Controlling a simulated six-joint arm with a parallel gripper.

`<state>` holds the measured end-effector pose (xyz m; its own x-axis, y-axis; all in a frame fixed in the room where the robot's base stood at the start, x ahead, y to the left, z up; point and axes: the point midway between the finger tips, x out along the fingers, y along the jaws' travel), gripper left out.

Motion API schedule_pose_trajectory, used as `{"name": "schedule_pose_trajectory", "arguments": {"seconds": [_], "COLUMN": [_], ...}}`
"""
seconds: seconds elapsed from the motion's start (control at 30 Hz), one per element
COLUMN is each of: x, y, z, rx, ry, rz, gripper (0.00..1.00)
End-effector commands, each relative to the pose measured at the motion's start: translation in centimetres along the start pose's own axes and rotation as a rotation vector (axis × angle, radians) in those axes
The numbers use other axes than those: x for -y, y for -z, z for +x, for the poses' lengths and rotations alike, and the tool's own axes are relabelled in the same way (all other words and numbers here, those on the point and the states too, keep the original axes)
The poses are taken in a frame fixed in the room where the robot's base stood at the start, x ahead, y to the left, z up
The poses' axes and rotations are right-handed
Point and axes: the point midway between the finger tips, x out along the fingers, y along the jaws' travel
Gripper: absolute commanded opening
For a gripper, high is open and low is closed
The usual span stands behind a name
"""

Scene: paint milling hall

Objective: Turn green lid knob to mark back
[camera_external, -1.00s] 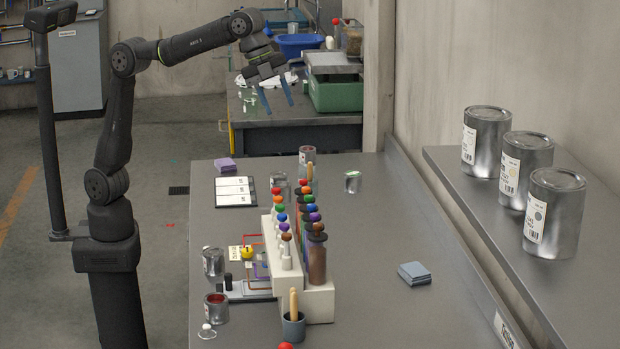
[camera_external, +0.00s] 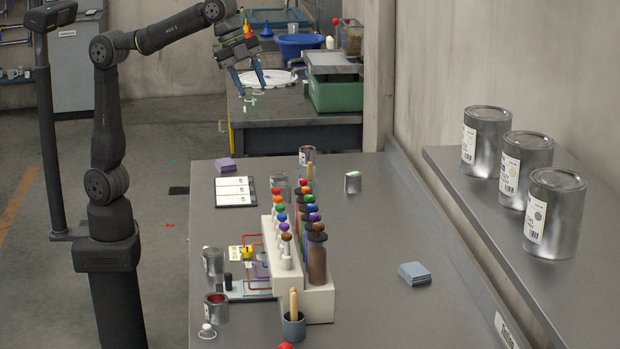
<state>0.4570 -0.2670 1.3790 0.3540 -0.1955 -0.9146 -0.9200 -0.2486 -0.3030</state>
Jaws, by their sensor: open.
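A rack (camera_external: 318,301) on the table holds two rows of coloured balls. The left row has a green ball (camera_external: 279,208). The right row tops dark-lidded jars and has a green knob (camera_external: 312,209) among its colours. Any mark on the knobs is too small to make out, so I cannot tell which way they face. My gripper (camera_external: 252,90) is open and empty, fingers pointing down. It appears in the picture above and left of the rack, well apart from it, in front of the back bench.
A small tin (camera_external: 352,183) stands right of the rack. Grey pads (camera_external: 414,274) lie on the otherwise clear right side of the table. A grey cup (camera_external: 293,328) and an open red paint tin (camera_external: 216,308) stand near the front. Large cans (camera_external: 554,213) line the right shelf.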

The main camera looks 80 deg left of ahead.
Motion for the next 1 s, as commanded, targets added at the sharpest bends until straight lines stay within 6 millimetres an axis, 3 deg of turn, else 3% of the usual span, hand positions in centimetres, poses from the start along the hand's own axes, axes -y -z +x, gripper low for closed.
{"name": "schedule_pose_trajectory", "arguments": {"seconds": [0.13,0.4,0.77,1.0], "x": [0.7,3.5,3.8,3.0], "y": [0.7,3.0,3.6,4.0], "z": [2.2,11.0,15.8,20.8], "rx": [-0.007,-0.038,-0.044,-0.044], "ry": [-0.026,-0.133,-0.163,-0.163], "rz": [-0.062,-0.37,-0.462,-0.46], "gripper": [0.42,0.42,0.42,0.42]}}
